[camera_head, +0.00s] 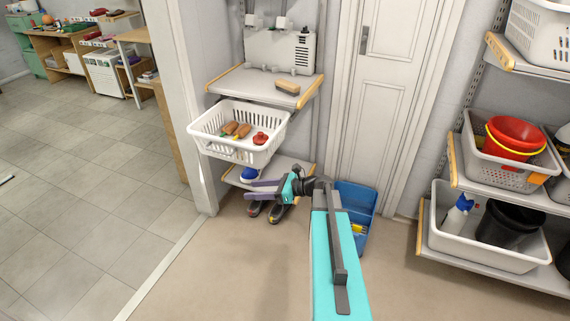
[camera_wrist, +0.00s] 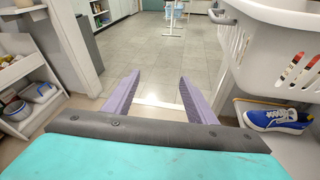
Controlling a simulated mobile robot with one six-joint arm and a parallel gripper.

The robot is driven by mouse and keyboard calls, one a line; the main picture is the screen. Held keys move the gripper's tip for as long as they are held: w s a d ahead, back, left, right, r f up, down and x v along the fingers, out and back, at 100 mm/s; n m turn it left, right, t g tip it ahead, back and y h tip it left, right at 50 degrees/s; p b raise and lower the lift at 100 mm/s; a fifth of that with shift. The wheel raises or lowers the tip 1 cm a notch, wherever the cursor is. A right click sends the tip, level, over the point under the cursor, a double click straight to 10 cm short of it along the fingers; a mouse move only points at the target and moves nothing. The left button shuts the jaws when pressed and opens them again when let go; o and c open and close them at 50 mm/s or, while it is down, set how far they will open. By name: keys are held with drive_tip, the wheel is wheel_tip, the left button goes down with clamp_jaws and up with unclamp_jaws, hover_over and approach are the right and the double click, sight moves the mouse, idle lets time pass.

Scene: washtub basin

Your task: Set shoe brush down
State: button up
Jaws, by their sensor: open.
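A small tan brush with a wooden-looking body, likely the shoe brush (camera_head: 287,87), lies on the upper grey shelf (camera_head: 235,84) near its right front corner. My gripper (camera_head: 252,190) is lower down, in front of the lowest shelf and below the white basket. Its two purple fingers are spread apart with nothing between them. The wrist view also shows the gripper (camera_wrist: 158,82) open and empty, pointing out over the tiled floor. The brush is apart from the gripper and does not show in the wrist view.
A white basket (camera_head: 201,134) with brown-handled tools and a red item sits under the brush's shelf. A blue shoe (camera_wrist: 275,117) rests on the lowest shelf. Dark shoes (camera_head: 276,212) stand on the floor below. A blue bin (camera_head: 367,199) is right of my gripper.

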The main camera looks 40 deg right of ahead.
drive_tip(key=s+a+f+n+g, duration=0.3)
drive_tip(key=s+a+f+g, duration=0.15)
drive_tip(key=a+f, duration=0.6)
drive_tip(key=s+a+f+n+g, duration=0.4)
drive_tip(key=s+a+f, duration=0.3)
drive_tip(key=a, duration=0.6)
drive_tip(key=s+a+f+n+g+h, duration=0.3)
drive_tip(key=s+a+f+n+g, duration=0.3)
drive_tip(key=s+f, duration=0.5)
drive_tip(key=s+d+f+n+g+h, duration=0.1)
drive_tip(key=s+d+f+n+h, duration=0.1)
drive_tip(key=s+n, duration=0.5)
drive_tip(key=s+d+f+n+h, duration=0.3)
drive_tip(key=s+d+n+h, duration=0.2)
drive_tip(key=s+n, duration=0.3)
drive_tip(key=shift+s+d+f+n+g, duration=0.2)
drive_tip(key=shift+d+n+g, duration=0.15)
drive_tip(key=shift+d+n, duration=0.15)
drive_tip(key=shift+c, duration=0.4)
